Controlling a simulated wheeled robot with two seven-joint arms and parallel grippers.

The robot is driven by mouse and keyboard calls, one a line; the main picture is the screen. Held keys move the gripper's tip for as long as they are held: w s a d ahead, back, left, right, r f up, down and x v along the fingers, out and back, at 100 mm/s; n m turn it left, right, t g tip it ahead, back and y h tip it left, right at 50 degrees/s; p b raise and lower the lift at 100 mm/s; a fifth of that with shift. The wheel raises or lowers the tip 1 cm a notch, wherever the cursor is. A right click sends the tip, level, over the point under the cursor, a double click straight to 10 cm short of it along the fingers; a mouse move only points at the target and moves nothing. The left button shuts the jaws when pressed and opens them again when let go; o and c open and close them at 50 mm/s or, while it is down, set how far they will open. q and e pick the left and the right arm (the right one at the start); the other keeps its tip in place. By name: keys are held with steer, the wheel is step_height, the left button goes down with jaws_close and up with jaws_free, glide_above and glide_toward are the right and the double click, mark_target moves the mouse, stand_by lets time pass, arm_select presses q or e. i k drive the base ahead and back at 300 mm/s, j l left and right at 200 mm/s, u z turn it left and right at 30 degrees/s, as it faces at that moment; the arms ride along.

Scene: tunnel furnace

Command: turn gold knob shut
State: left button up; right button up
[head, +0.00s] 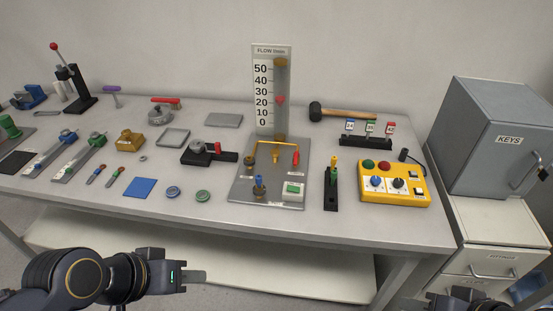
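A small gold knob (249,160) stands on the left side of the grey flow panel plate (275,205). A blue knob (259,184) on a brass stem stands in front of it. Yellow piping and a red lever (295,157) are behind and to the right. My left gripper (198,276) is low in front of the table, left of the panel and well apart from it. It shows side-on, so I cannot tell its opening; nothing shows held. Only dark parts of my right arm show at the bottom right edge; its fingers are hidden.
A flow scale (261,92) stands behind the plate. A black stand with a yellow top (332,188) and a yellow control box (393,184) are to the right. The table's front edge (200,234) lies between my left gripper and the panel.

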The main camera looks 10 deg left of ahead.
mark_target(275, 152)
steer(key=i+j+u, duration=0.15)
steer(key=u, duration=0.2)
steer(key=i+j+u, duration=0.1)
steer(key=i+u, duration=0.25)
steer(key=i+j+u, duration=0.1)
steer(key=u, duration=0.25)
